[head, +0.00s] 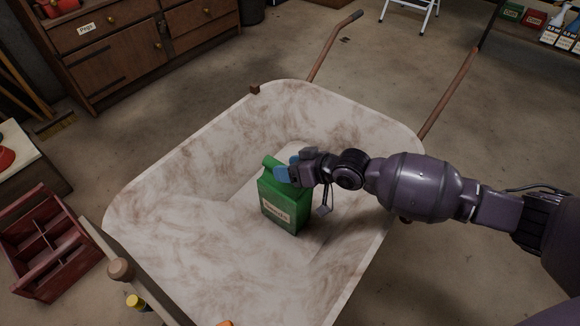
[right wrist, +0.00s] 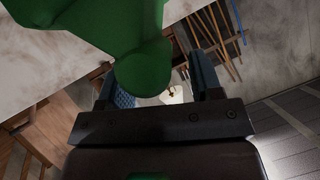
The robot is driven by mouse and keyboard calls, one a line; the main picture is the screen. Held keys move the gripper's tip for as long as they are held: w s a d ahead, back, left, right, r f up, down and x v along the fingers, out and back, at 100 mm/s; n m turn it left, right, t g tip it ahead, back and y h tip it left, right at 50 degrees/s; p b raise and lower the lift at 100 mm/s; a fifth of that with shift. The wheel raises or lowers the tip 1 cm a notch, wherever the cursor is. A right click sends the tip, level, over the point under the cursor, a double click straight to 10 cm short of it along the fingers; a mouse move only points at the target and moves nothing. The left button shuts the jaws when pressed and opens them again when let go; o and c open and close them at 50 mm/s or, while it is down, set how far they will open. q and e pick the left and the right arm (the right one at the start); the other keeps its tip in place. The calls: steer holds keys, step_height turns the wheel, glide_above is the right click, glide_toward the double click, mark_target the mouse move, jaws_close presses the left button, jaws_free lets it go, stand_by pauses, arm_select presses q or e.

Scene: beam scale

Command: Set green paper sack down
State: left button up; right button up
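The green paper sack (head: 285,203) stands nearly upright inside the pale, rust-stained wheelbarrow tray (head: 185,165). It has a rolled top and a light label on its side. Its base appears to rest on the tray floor. My right gripper (head: 284,173) is at the sack's top, with a blue fingertip beside the roll. In the right wrist view the sack (right wrist: 95,25) fills the upper left. The fingers of the right gripper (right wrist: 160,88) are apart there, with a gap between the roll and the right finger. My left gripper is not in view.
A red wooden crate (head: 50,250) stands left of the wheelbarrow. A plank with a round brown knob (head: 121,269) lies by the tray's near left edge. Wooden cabinets (head: 115,50) stand behind. The wheelbarrow's handles (head: 328,50) extend toward the back. Much of the tray is clear.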

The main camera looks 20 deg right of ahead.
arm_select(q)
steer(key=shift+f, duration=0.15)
arm_select(e)
steer(key=shift+f, duration=0.1)
steer(key=v, duration=0.2)
steer(key=p+v, duration=0.1)
steer(key=v, duration=0.1)
steer(key=shift+d+r, duration=0.25)
steer(key=shift+r, duration=0.15)
arm_select(q)
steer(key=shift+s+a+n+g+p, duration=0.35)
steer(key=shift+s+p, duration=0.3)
steer(key=shift+p, duration=0.4)
arm_select(e)
steer(key=v, duration=0.7)
steer(key=shift+s+f, duration=0.15)
steer(key=shift+s, duration=0.2)
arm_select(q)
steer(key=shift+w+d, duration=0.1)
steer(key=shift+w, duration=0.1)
arm_select(e)
steer(key=shift+d, duration=0.1)
